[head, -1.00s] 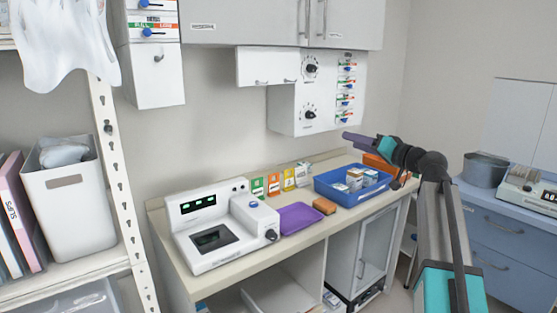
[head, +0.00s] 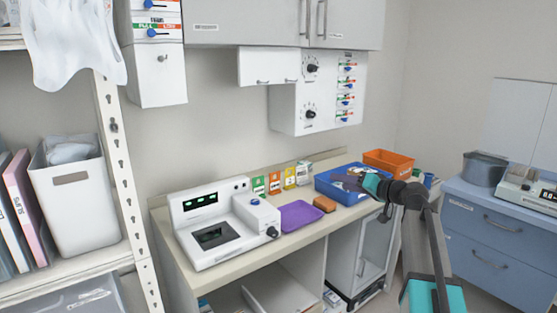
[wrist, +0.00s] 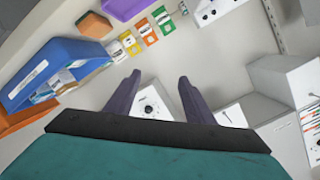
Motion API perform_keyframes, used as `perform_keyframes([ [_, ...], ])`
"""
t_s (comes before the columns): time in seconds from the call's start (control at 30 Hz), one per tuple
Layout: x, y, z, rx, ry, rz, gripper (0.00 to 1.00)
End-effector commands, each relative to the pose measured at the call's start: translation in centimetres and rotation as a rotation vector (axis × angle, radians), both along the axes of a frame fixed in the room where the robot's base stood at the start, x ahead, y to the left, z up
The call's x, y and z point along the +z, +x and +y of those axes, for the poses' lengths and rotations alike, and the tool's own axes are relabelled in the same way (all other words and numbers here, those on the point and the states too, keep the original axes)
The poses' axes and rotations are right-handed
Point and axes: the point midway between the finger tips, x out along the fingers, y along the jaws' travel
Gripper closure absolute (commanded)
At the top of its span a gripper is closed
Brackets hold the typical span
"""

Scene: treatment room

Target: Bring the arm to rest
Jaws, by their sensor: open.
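My gripper (wrist: 155,95) shows in the wrist view with its two dark fingers apart and nothing between them. In the head view my gripper (head: 347,182) is small and dark, over the blue bin (head: 325,189) at the right part of the counter. Its fingertips overlap the bin in the picture, and I cannot tell the height between them. The blue bin also shows at the left of the wrist view (wrist: 62,52), with small boxes in it.
A white device (head: 222,232), a purple tray (head: 298,215) and an orange-brown block (head: 325,204) stand on the counter. An orange bin (head: 388,162) is behind my arm. Wall cabinets (head: 250,22) hang above. A blue cabinet (head: 495,235) stands right.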

Motion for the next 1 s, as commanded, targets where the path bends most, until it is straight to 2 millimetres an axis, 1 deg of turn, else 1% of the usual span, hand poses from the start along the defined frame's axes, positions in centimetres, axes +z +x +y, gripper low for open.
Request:
perform_keyframes([
  [0.03,-2.5,-0.3,0.5,0.004,-0.006,0.036,0.51],
  [0.07,-3.8,-0.4,0.8,0.005,-0.012,0.056,0.51],
  [0.1,-5.6,-0.6,1.1,0.007,-0.020,0.085,0.51],
  [0.17,-8.3,-0.9,1.6,0.011,-0.032,0.126,0.51],
  [0.2,-10.1,-1.2,1.9,0.013,-0.040,0.155,0.51],
  [0.27,-12.8,-1.7,2.5,0.018,-0.053,0.197,0.51],
  [0.3,-14.5,-2.1,2.8,0.021,-0.063,0.224,0.51],
  [0.37,-17.1,-2.8,3.2,0.025,-0.075,0.267,0.51],
  [0.4,-18.8,-3.2,3.6,0.028,-0.084,0.295,0.51],
  [0.47,-21.3,-4.0,4.1,0.033,-0.099,0.336,0.51],
  [0.5,-23.0,-4.6,4.4,0.036,-0.109,0.364,0.51],
  [0.57,-25.5,-5.5,4.8,0.040,-0.124,0.406,0.51],
  [0.6,-27.1,-6.2,5.1,0.044,-0.134,0.432,0.51],
  [0.67,-29.5,-7.2,5.6,0.049,-0.149,0.474,0.51],
  [0.7,-31.1,-8.0,5.9,0.053,-0.160,0.501,0.51],
  [0.77,-33.3,-9.2,6.3,0.059,-0.178,0.542,0.51],
  [0.8,-34.8,-10.0,6.5,0.062,-0.188,0.570,0.51],
  [0.87,-37.1,-11.3,6.9,0.067,-0.206,0.610,0.51],
  [1.0,-41.9,-14.6,7.7,0.082,-0.249,0.704,0.51],
])
